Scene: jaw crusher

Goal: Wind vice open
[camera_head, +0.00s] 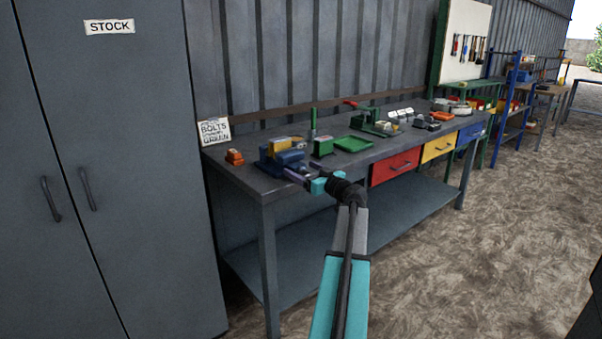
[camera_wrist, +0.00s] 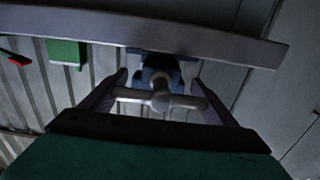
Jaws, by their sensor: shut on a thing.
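The blue vice (camera_head: 283,160) stands at the near left end of the workbench, with a yellowish block at its top. My gripper (camera_head: 303,180) is at the vice's front, by the bench edge. In the wrist view my gripper (camera_wrist: 161,84) has one finger at each end of the pale vice handle (camera_wrist: 182,101) and is shut on it. The handle's bar lies level across the picture, with a round hub in the middle. Behind the hub the blue vice body (camera_wrist: 158,68) shows in part, in shadow. The vice's jaw gap is not clear in either view.
The workbench (camera_head: 240,178) has red, yellow and blue drawers (camera_head: 395,166). An orange item (camera_head: 234,157), a green box (camera_head: 323,147) and a green tray (camera_head: 353,144) are near the vice. A grey stock cabinet (camera_head: 130,180) stands at left. The floor at right is open.

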